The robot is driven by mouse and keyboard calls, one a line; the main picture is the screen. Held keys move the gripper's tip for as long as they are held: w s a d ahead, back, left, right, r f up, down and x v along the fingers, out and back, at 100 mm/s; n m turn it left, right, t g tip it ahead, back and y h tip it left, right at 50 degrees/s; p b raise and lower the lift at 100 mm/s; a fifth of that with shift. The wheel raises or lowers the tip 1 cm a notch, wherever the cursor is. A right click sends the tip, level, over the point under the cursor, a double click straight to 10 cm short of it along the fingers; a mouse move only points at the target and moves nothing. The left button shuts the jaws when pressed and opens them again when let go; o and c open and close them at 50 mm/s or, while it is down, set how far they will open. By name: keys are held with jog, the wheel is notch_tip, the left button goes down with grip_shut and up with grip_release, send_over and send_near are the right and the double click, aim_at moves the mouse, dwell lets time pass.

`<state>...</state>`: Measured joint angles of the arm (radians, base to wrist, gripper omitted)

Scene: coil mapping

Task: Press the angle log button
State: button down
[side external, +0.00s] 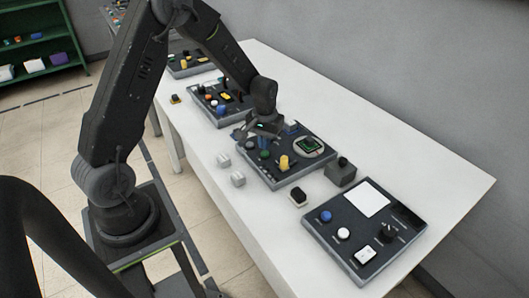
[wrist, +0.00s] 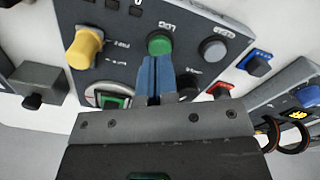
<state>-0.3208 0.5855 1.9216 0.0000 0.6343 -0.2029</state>
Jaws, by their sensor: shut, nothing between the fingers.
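A dark control panel (side external: 298,174) lies on the white table, and it fills the upper part of the wrist view (wrist: 125,52). A round green button (wrist: 159,44) with the upside-down label LOG sits on it; the green button also shows in the side view (side external: 264,154). My gripper (wrist: 153,60) has its blue fingers together with nothing between them. The fingertips are right at the near edge of the green button; I cannot tell whether they touch it. In the side view my gripper (side external: 263,142) is low over the panel.
A yellow knob (wrist: 86,46) and a grey button (wrist: 212,49) flank the green button. A round dial with a green screen (side external: 310,145) is on the same panel. A grey box (side external: 341,172) stands beside it.

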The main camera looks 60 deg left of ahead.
jog(key=shift+f, duration=0.6)
jog(key=shift+f, duration=0.4)
jog(key=shift+f, duration=0.25)
jog(key=shift+r, duration=3.2)
